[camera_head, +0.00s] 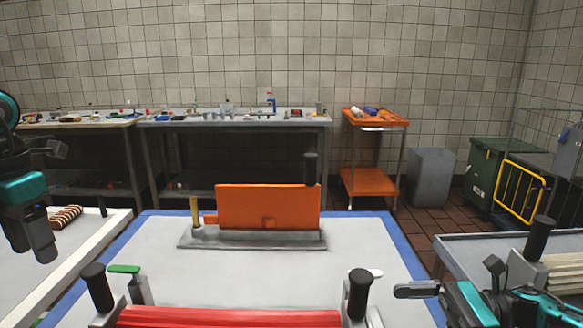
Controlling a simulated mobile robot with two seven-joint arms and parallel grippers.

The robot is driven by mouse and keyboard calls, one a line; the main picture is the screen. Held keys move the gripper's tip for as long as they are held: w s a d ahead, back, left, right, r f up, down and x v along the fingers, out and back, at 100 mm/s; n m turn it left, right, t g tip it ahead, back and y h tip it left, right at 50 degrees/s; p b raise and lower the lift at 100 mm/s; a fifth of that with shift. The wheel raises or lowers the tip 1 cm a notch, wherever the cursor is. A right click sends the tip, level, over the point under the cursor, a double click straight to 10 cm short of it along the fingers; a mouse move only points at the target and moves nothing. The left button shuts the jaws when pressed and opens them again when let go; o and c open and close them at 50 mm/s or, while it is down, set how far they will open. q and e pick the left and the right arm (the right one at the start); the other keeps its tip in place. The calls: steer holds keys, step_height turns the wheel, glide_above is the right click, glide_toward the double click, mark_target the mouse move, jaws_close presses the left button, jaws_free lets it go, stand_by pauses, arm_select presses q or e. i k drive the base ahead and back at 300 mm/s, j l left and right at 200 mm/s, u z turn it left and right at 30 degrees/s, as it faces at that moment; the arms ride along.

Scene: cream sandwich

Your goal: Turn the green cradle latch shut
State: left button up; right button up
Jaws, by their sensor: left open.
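The green latch (125,269) is a short flat bar on top of a grey post (139,290), near the front left of the white table. It points to the left, away from the red ridged piece (228,317), which lies between two black upright handles at the bottom edge. A similar white latch (375,273) shows at the right end, partly behind a black handle (359,292). My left gripper (34,243) is open and empty, left of the green latch and apart from it. My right gripper (448,291) is at the lower right; its jaws are unclear.
An orange block (268,207) stands on a grey base behind the latch, with a yellow post (195,212) beside it. A white tray (92,243) with a striped item (65,217) is at left. The white table top (230,278) between is clear.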

mark_target(134, 271)
steer(key=k, duration=0.9)
